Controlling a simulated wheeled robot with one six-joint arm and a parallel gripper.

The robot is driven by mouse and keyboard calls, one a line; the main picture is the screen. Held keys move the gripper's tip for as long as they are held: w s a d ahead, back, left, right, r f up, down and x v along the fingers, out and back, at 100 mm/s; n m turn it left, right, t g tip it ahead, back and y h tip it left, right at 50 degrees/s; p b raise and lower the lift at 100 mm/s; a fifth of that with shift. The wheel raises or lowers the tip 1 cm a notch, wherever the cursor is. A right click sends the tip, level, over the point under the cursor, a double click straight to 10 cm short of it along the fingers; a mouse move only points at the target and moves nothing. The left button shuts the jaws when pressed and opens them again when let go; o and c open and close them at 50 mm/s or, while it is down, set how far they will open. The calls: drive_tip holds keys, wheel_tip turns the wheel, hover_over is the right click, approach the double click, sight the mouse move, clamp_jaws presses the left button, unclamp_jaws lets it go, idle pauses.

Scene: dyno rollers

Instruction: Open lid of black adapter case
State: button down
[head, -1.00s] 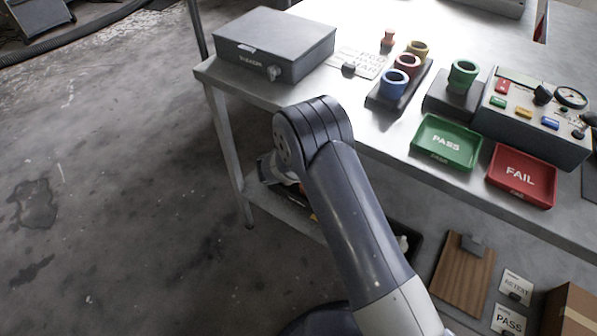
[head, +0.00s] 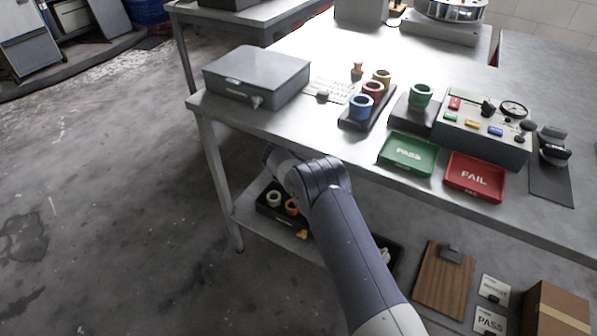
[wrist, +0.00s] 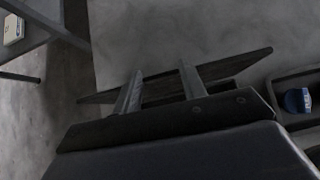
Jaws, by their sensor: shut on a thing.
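The dark grey box-shaped case (head: 255,78) sits on the left end of the metal bench, its flat lid shut. A small knob-like latch (head: 257,102) is on its front face. My arm reaches toward the bench's front edge, below the case, and hides my gripper in the head view. In the wrist view my gripper (wrist: 160,85) shows two fingers shut on a thin dark flat piece (wrist: 233,65), which extends past both fingers. I cannot tell what this piece is. The case cannot be made out in the wrist view.
A rack (head: 368,119) of coloured rings, a green PASS tray (head: 408,168), a red FAIL tray (head: 474,194) and a gauge box (head: 480,145) stand on the bench (head: 330,143). The lower shelf holds a black bin (head: 283,220) with rings. Open floor lies left.

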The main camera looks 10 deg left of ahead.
drive_tip(key=shift+w+d+r+b, duration=0.1)
drive_tip(key=shift+w+d+b, duration=0.15)
drive_tip(key=shift+w, duration=0.25)
drive_tip(key=shift+w+d+r+b, duration=0.15)
drive_tip(key=shift+w+b, duration=0.1)
drive_tip(key=shift+w, duration=0.2)
drive_tip(key=shift+w+d+r+b, duration=0.1)
drive_tip(key=shift+w+d+b, duration=0.15)
drive_tip(key=shift+w, duration=0.25)
drive_tip(key=shift+w+r, duration=0.1)
drive_tip(key=c, duration=1.2)
unclamp_jaws()
drive_tip(key=o, duration=0.4)
drive_tip(key=shift+f, duration=0.2)
drive_tip(key=shift+c, duration=0.2)
drive_tip(key=shift+s+a, duration=0.1)
drive_tip(key=shift+s, duration=0.1)
drive_tip(key=s+a+p, duration=0.1)
drive_tip(key=s+a, duration=0.3)
drive_tip(key=s, duration=0.7)
drive_tip(key=shift+s+a+r+p, duration=0.4)
